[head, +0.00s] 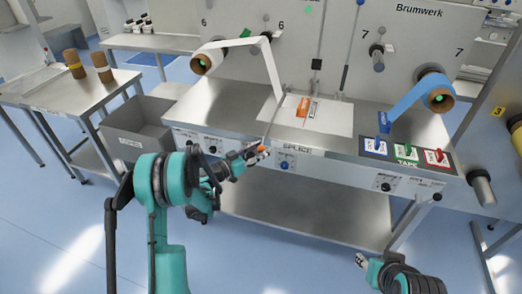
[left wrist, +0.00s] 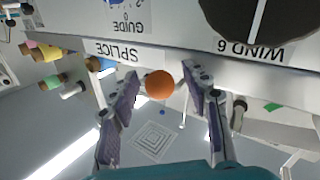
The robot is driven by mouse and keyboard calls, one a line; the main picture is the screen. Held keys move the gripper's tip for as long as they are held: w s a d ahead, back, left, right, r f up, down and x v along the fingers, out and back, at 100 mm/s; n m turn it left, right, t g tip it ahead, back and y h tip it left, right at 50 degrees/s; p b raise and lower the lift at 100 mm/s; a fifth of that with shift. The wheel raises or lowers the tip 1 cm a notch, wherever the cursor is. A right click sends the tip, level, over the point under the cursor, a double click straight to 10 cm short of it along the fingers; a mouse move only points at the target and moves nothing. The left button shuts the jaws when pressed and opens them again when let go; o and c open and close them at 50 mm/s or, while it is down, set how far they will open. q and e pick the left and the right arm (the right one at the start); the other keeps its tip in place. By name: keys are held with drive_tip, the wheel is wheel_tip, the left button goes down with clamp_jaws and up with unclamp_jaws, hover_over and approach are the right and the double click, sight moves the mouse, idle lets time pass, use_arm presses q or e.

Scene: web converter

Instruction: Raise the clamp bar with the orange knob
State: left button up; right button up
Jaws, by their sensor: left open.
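The orange knob (head: 262,148) is at the front edge of the steel bench, at the near end of the thin grey clamp bar (head: 272,122). The bar slants back over the bench top towards the white strip. My left gripper (head: 257,154) is at the knob. In the left wrist view the round orange knob (left wrist: 159,85) sits between the two spread fingers of my left gripper (left wrist: 161,76), with gaps visible on both sides. The bar itself is hard to make out there. Part of my right gripper (head: 362,261) shows low on the right, away from the bench; its fingers are unclear.
A SPLICE label (head: 296,149) and a blue dial (head: 285,165) are on the bench front beside the knob. An orange-handled tool (head: 303,107) lies on the bench top. A grey bin (head: 139,126) stands at left.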

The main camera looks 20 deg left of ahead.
use_arm(q)
clamp_jaws()
